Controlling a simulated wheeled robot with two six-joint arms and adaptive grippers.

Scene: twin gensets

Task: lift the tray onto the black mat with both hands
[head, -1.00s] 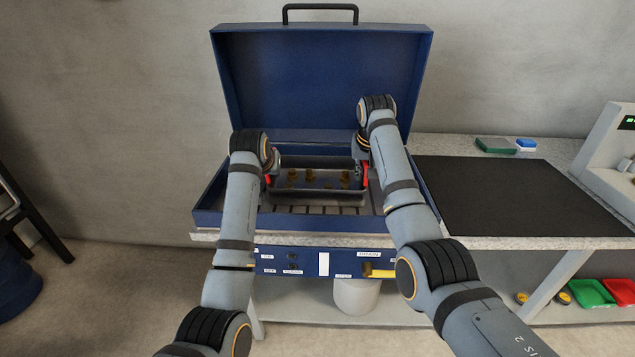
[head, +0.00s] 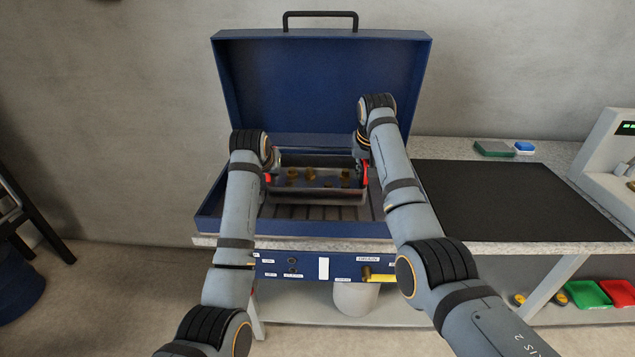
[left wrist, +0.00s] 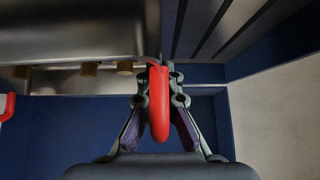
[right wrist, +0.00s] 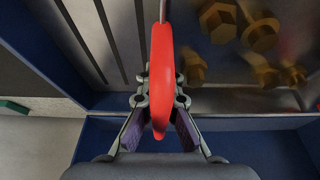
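The grey metal tray (head: 318,197) is level inside the open blue case, above its slatted floor, with several brass fittings (head: 311,174) in it. My left gripper (head: 268,174) is at the tray's left end. In the left wrist view its fingers (left wrist: 159,95) are closed around a red handle (left wrist: 159,118). My right gripper (head: 363,166) is at the right end. In the right wrist view its fingers (right wrist: 160,95) are closed around the other red handle (right wrist: 161,60). The black mat (head: 515,200) lies empty on the bench, right of the case.
The blue case's lid (head: 322,85) stands open behind the tray, and its side walls enclose the tray. A green block (head: 494,148) and a blue block (head: 524,148) lie behind the mat. A pale machine (head: 610,150) stands at the far right.

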